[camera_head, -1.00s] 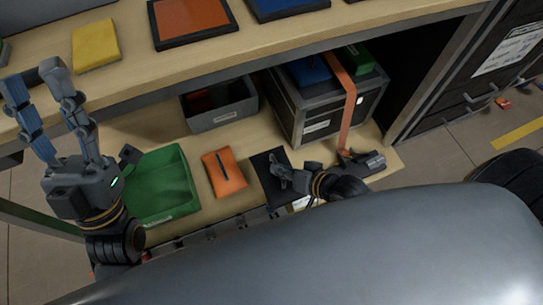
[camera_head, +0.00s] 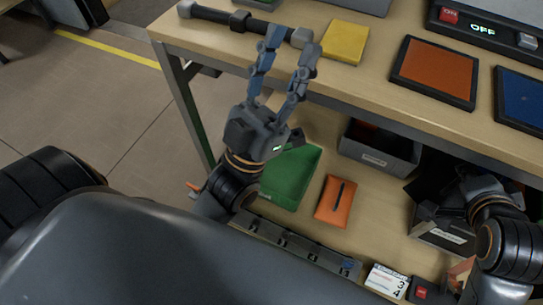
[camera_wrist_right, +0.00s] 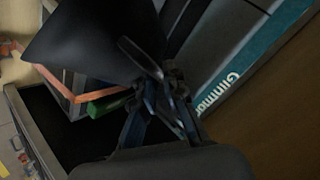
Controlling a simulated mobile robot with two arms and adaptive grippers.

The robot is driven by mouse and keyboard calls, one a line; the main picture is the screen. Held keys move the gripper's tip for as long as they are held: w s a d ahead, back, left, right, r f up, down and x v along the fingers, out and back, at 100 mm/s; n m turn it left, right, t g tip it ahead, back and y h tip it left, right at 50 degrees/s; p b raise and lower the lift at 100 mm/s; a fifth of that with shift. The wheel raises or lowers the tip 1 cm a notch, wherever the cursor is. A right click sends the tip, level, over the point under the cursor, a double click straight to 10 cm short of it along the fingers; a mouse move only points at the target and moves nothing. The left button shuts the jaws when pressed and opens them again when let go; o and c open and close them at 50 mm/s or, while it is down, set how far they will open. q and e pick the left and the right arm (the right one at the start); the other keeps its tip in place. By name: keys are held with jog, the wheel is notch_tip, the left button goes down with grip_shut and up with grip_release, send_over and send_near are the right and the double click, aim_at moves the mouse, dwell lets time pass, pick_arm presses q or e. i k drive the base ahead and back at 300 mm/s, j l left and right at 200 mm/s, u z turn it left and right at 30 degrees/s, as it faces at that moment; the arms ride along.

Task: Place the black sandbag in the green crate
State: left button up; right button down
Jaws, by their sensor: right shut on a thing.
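The green crate (camera_head: 290,180) is on the lower shelf in the head view, partly hidden behind my left gripper. My right gripper (camera_head: 458,195) is at the right of the head view, well to the right of the crate. In the right wrist view it (camera_wrist_right: 158,98) is shut on the black sandbag (camera_wrist_right: 95,40), gripping it at an edge. In the head view the black sandbag (camera_head: 428,183) is a dark shape, hard to tell from the dark box behind. My left gripper (camera_head: 287,45) is open and empty, its fingers pointing up beside the upper shelf edge.
An orange sandbag (camera_head: 337,203) lies right of the crate. A grey bin (camera_head: 380,156) stands behind it, and a dark box (camera_head: 442,236) is below my right gripper. The upper shelf holds a yellow pad (camera_head: 345,42) and an orange panel (camera_head: 435,72), overhanging the lower shelf.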

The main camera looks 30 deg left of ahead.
aim_at(273, 174)
jog(key=j, duration=1.95)
